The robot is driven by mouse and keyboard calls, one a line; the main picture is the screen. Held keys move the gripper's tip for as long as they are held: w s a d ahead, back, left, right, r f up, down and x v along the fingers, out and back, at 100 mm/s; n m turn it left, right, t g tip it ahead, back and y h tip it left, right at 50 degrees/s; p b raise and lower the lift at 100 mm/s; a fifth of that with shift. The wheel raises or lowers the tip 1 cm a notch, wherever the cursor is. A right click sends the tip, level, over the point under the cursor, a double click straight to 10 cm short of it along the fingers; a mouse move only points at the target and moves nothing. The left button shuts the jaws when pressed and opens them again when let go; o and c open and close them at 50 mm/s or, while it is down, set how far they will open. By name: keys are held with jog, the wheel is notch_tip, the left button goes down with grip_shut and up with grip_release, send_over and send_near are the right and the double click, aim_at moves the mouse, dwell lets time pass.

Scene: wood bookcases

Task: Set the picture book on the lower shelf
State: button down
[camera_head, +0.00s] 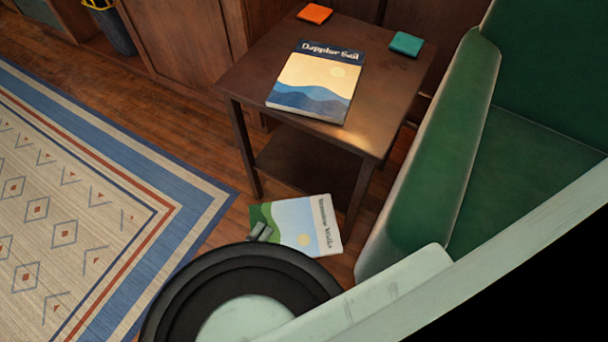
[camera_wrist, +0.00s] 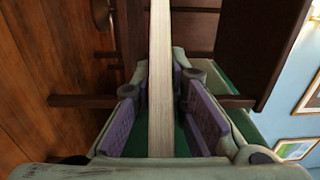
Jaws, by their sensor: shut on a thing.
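The picture book (camera_head: 304,226), with a green hill, pale blue sky and yellow sun on its cover, is held in front of the small dark table. My gripper (camera_head: 262,232) is shut on its left edge, and my arm hides part of the gripper. In the wrist view, the book's pale page edge (camera_wrist: 160,70) stands between the purple pads of my gripper (camera_wrist: 161,120). The lower shelf (camera_head: 295,163) lies under the tabletop, beyond the book, and its visible part looks bare. The right part of the shelf is hard to make out.
On the tabletop (camera_head: 245,75) lie a blue and cream book (camera_head: 316,85), an orange coaster (camera_head: 315,13) and a teal coaster (camera_head: 407,43). Table legs (camera_head: 245,150) flank the shelf opening. A green armchair (camera_head: 430,150) stands close on the right. A patterned rug (camera_head: 90,190) lies left.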

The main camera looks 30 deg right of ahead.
aim_at(266, 214)
jog(key=w+d+b, duration=0.1)
jog(key=w, duration=0.1)
jog(key=w+d+f+b, duration=0.1)
jog(key=b, duration=0.1)
jog(key=w+d+b, duration=0.1)
jog(key=w+b, duration=0.1)
jog(key=shift+w+d+f, duration=0.25)
jog(key=shift+w+d, duration=0.05)
jog(key=shift+w, duration=0.05)
jog(key=w+d+f+b, duration=0.3)
jog(key=w+d, duration=0.1)
jog(key=w, duration=0.4)
jog(key=shift+d+f+b, duration=0.2)
jog(key=shift+d+b, duration=0.15)
jog(key=shift+d, duration=0.05)
jog(key=shift+f, duration=0.15)
jog(key=c, duration=1.6)
grip_release()
